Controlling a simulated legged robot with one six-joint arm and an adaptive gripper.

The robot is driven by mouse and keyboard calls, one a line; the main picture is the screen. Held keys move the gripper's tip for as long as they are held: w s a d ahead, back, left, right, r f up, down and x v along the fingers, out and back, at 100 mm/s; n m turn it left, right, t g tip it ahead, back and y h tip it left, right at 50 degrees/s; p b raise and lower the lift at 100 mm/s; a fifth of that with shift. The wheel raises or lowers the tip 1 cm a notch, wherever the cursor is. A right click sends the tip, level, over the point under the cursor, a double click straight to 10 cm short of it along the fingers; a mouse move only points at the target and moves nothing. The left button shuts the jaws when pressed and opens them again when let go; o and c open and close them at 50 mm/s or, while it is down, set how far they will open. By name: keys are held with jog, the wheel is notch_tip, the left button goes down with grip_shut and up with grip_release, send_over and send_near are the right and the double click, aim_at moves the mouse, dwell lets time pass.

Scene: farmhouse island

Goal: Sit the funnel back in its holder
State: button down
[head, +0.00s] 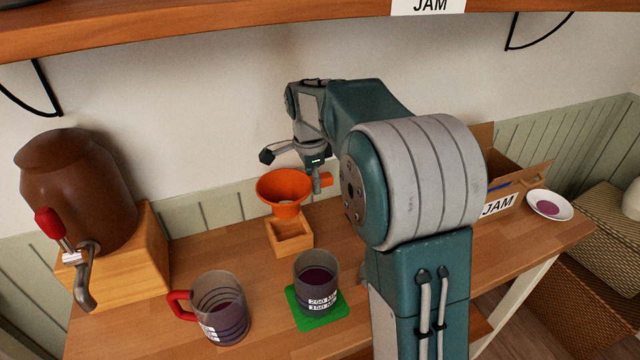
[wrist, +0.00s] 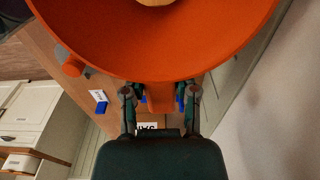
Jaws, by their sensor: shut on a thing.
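The orange funnel (head: 283,186) is upright, with its wide mouth up, just above or at the wooden holder. The holder (head: 291,241) is a small square wooden block with an open top on the counter. From the head view I cannot tell whether the spout is inside the opening. My gripper (head: 319,182) is to the right of the funnel and shut on its orange side tab. In the wrist view my gripper (wrist: 160,94) has a finger on each side of the tab, and the funnel's bowl (wrist: 155,50) fills the top.
A measuring cup with a red handle (head: 218,310) and a cup (head: 316,278) on a green coaster (head: 331,317) stand in front. A brown dispenser (head: 75,190) is at left. A JAM box (head: 498,205) and a small plate (head: 538,208) are at right. A shelf (head: 240,28) hangs above.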

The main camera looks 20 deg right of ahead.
dwell(0.3)
jog(key=shift+f, duration=2.4)
jog(key=shift+s+f, duration=0.15)
jog(key=shift+f, duration=2.55)
dwell(0.6)
jog(key=shift+c, duration=1.5)
grip_release()
jog(key=shift+o, duration=1)
jog(key=shift+r, duration=0.1)
jog(key=shift+r, duration=0.1)
